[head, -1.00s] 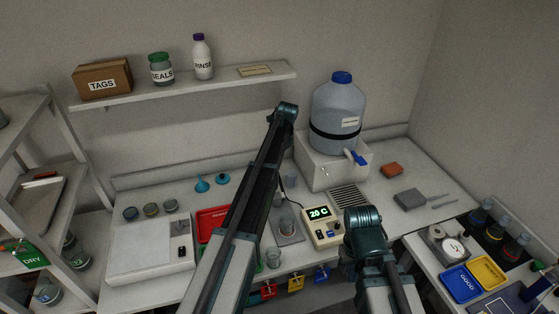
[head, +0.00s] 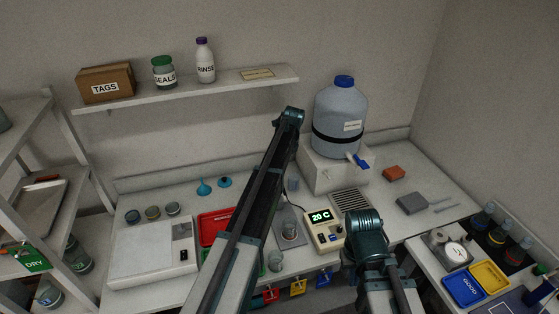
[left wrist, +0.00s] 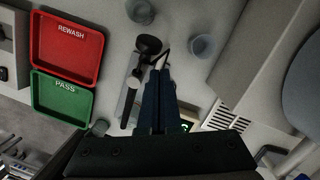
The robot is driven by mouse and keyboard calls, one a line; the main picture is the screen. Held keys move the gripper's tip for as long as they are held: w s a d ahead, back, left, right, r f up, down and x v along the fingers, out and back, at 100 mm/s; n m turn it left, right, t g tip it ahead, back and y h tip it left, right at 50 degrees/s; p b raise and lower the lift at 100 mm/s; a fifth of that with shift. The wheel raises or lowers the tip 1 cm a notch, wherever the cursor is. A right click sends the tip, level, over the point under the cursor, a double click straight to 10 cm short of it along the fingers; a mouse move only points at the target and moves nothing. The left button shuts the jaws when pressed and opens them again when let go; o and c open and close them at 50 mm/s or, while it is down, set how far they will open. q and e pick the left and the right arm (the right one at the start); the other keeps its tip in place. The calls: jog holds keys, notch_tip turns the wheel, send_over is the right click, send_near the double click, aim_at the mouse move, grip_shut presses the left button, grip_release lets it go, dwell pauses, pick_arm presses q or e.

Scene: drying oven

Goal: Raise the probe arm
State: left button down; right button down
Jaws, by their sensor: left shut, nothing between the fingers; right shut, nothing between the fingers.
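In the left wrist view my left gripper (left wrist: 160,66) is shut and empty, its dark fingers narrowing to pale tips. The probe arm (left wrist: 148,44), a black piece with a rounded end on a grey stand, is just beyond and left of the fingertips. I cannot tell whether they touch. A thin dark cable runs near the tips. My left arm hides the left gripper there. My right gripper (head: 349,260) is mostly hidden by its arm, near the meter, away from the probe arm.
Red REWASH (left wrist: 71,47) and green PASS (left wrist: 61,100) trays lie left of the stand in the wrist view. A cup (left wrist: 201,46) stands to the right. In the head view a large water container (head: 340,110) stands behind, and a white balance (head: 152,252) at left.

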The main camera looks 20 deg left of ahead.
pick_arm(q)
jog(key=s+d+r+p, duration=0.1)
jog(key=d+r+p, duration=0.2)
jog(key=r+p, duration=0.7)
jog(key=shift+r, duration=0.15)
jog(key=shift+d, duration=0.1)
jog(key=s+d+f+n+b, duration=0.5)
jog(key=s+f+n, duration=0.1)
jog(key=s, duration=0.7)
jog(key=s+d+f+n+b, duration=0.5)
jog(key=s+f+n+b, duration=0.1)
jog(key=s, duration=0.7)
jog(key=s+d+f+n+g+b, duration=0.1)
jog(key=s+d+f+n+b, duration=0.5)
jog(key=s, duration=0.7)
jog(key=shift+s+n+h, duration=0.25)
jog(key=shift+n+h, duration=0.15)
jog(key=shift+n, duration=0.7)
